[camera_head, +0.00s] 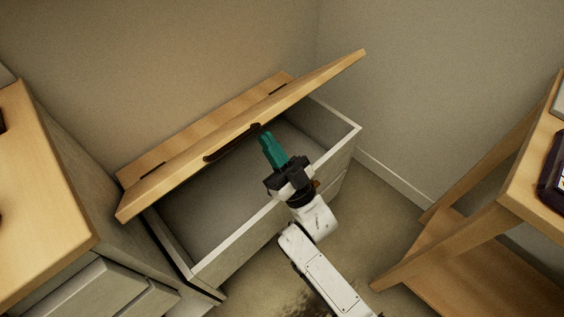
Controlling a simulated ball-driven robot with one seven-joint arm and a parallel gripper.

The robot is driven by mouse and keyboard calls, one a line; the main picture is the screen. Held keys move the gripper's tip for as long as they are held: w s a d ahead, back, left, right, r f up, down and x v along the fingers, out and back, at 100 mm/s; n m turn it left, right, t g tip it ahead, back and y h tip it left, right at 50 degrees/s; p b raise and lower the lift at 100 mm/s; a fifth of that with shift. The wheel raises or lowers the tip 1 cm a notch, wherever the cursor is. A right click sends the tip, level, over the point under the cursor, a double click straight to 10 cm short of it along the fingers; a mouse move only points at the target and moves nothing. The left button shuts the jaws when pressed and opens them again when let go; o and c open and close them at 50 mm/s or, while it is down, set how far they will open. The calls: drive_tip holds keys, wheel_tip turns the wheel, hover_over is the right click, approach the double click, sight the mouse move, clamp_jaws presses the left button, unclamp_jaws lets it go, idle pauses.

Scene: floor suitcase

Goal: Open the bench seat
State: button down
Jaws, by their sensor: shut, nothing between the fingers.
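The bench (233,246) stands in the corner with its light wooden seat lid (316,84) tilted up on hinges along its back edge. The lid is partly raised, and the pale grey inside of the bench shows below it. A dark handle (232,143) sits along the lid's front edge. My gripper (266,138), with teal fingers, is shut and empty. In the picture it overlaps the open compartment, with its fingertips just right of the handle and close below the lid's edge. I cannot tell whether the fingertips touch the lid.
A wooden-topped cabinet with drawers (45,199) stands close on the left. A wooden shelf table (540,184) with a dark object (552,172) on top is on the right. Bare floor (372,217) shows between bench and table. Walls stand behind and right.

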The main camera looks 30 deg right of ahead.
drive_tip(key=shift+w+a+r, duration=0.15)
drive_tip(key=shift+w+r, duration=0.35)
drive_tip(key=w+r+p, duration=0.1)
drive_tip(key=r+p, duration=0.1)
drive_tip(key=w+a+r+g+p, duration=0.1)
drive_tip(key=r+p, duration=0.1)
drive_tip(key=p, duration=0.1)
drive_tip(key=w+r+g+p, duration=0.1)
drive_tip(key=w+r+p, duration=0.1)
drive_tip(key=shift+w+a+r+h+p, duration=0.1)
drive_tip(key=shift+a+h+p, duration=0.05)
drive_tip(key=shift+h+p, duration=0.15)
drive_tip(key=w+a+r+g+h+p, duration=0.1)
drive_tip(key=w+a+r+g+p, duration=0.2)
drive_tip(key=w+p, duration=0.3)
drive_tip(key=w+a+r+g+p, duration=0.2)
drive_tip(key=w+p, duration=0.4)
drive_tip(key=w, duration=0.5)
drive_tip(key=shift+w+a+r+g+h+p, duration=0.3)
drive_tip(key=shift+w+a+r+g+h, duration=0.15)
drive_tip(key=shift+r, duration=0.5)
drive_tip(key=shift+s, duration=0.15)
